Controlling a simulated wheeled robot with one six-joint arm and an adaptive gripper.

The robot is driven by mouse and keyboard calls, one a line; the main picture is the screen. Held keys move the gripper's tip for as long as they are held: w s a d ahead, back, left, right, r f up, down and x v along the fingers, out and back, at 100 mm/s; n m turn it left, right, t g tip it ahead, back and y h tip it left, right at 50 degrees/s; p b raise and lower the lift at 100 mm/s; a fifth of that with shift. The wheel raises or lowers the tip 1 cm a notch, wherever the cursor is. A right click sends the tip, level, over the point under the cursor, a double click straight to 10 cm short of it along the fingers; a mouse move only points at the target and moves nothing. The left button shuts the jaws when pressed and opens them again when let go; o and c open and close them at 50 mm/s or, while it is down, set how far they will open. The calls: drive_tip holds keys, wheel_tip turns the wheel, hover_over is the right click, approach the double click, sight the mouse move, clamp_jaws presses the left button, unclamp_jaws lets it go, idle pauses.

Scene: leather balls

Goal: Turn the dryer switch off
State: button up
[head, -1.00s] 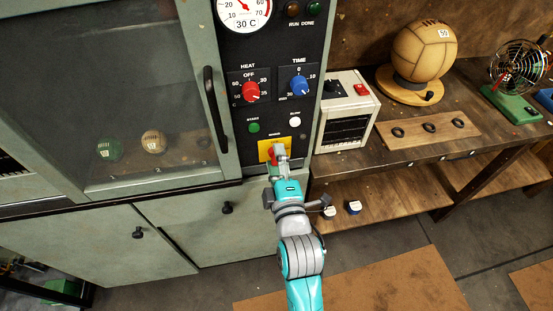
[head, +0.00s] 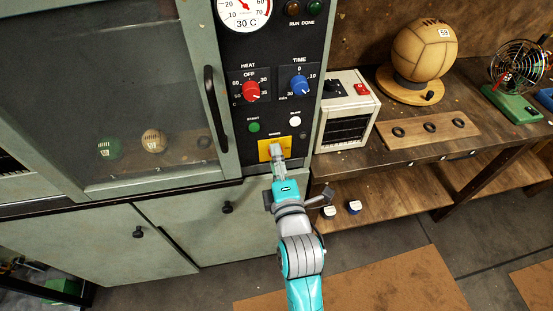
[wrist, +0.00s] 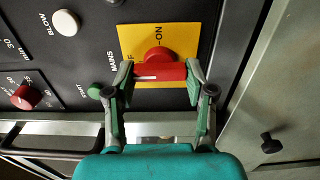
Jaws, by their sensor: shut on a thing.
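The mains switch is a red knob with a bar handle (wrist: 165,72) on a yellow plate (wrist: 132,38); the plate also shows in the head view (head: 267,151), low on the black panel. My gripper (wrist: 160,78) is shut on the red handle, one finger at each end in the wrist view. The handle's white line lies on its left half, toward a label partly hidden by the finger, of which an F shows. The ON label stands above the knob in that view. In the head view my gripper (head: 277,151) covers the knob.
The dryer panel also carries a red heat knob (head: 251,91), a blue time knob (head: 300,86), a green start button (head: 254,127) and a white blow button (head: 295,122). A white box device (head: 347,115) stands close to the right on a wooden bench (head: 400,165).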

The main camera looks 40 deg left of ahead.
drive_tip(key=o, duration=1.2)
drive_tip(key=shift+c, duration=0.2)
drive_tip(key=v, duration=1.2)
drive_tip(key=shift+f, duration=0.1)
drive_tip(key=s+d+f+m+t+h, duration=0.25)
drive_tip(key=d+f+m, duration=0.35)
drive_tip(key=d, duration=0.5)
drive_tip(key=s+d+f+m+t+h, duration=0.1)
drive_tip(key=s+d+f+m+h, duration=0.2)
drive_tip(key=d+m, duration=0.6)
drive_tip(key=s+d+m+h, duration=0.8)
drive_tip(key=s+d+m, duration=0.5)
drive_tip(key=s+d, duration=0.3)
drive_tip(key=shift+s, duration=0.55)
